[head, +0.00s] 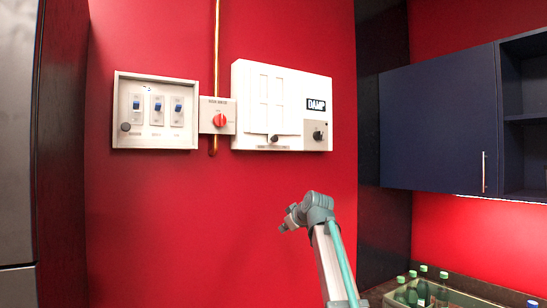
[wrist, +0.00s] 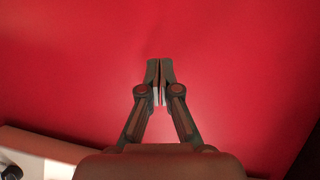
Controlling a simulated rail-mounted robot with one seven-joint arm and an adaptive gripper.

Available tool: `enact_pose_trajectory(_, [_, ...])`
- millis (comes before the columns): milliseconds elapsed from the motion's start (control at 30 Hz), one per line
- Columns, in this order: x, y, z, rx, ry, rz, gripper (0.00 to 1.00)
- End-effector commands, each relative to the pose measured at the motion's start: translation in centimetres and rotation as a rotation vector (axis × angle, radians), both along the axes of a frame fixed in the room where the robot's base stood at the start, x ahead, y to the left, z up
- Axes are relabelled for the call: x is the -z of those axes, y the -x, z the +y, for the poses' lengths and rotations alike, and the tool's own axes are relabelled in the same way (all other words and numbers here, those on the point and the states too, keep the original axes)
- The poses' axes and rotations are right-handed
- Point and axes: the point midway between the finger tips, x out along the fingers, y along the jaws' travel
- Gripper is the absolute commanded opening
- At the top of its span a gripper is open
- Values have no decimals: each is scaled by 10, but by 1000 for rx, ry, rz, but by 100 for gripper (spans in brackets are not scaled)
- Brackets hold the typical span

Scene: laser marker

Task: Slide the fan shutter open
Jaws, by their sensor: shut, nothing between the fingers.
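The fan unit is a white wall box (head: 312,85) with a "DAMP" label. On its front is a pale shutter panel (head: 272,95) with vertical edges. A small dark knob (head: 274,138) sits at the panel's lower edge. I cannot tell how far the shutter stands open. My gripper (head: 283,228) is below the box in the head view, apart from it and empty. In the wrist view its fingers (wrist: 160,65) are shut together against a background of plain red wall.
Left of the fan unit are a red rotary switch (head: 219,120) and a switch panel (head: 122,85). A copper pipe (head: 217,45) runs vertically. A dark blue cabinet (head: 430,125) and a crate of bottles (head: 455,296) are at right. The wall below the box is clear.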

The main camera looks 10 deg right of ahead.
Motion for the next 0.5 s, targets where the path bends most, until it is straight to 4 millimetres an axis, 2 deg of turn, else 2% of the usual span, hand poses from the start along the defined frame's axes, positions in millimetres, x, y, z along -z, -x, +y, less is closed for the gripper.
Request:
enact_pose_trajectory(33, [-39, -2, 0, -19, 23, -47, 0])
enact_pose_trajectory(167, [-123, 5, 3, -78, 94, -163, 0])
enact_pose_trajectory(300, [-214, 19, 8, -144, 194, -298, 0])
enact_pose_trajectory(400, [-275, 32, 12, -191, 280, -397, 0])
enact_pose_trajectory(500, [-322, 43, 17, -239, 380, -487, 0])
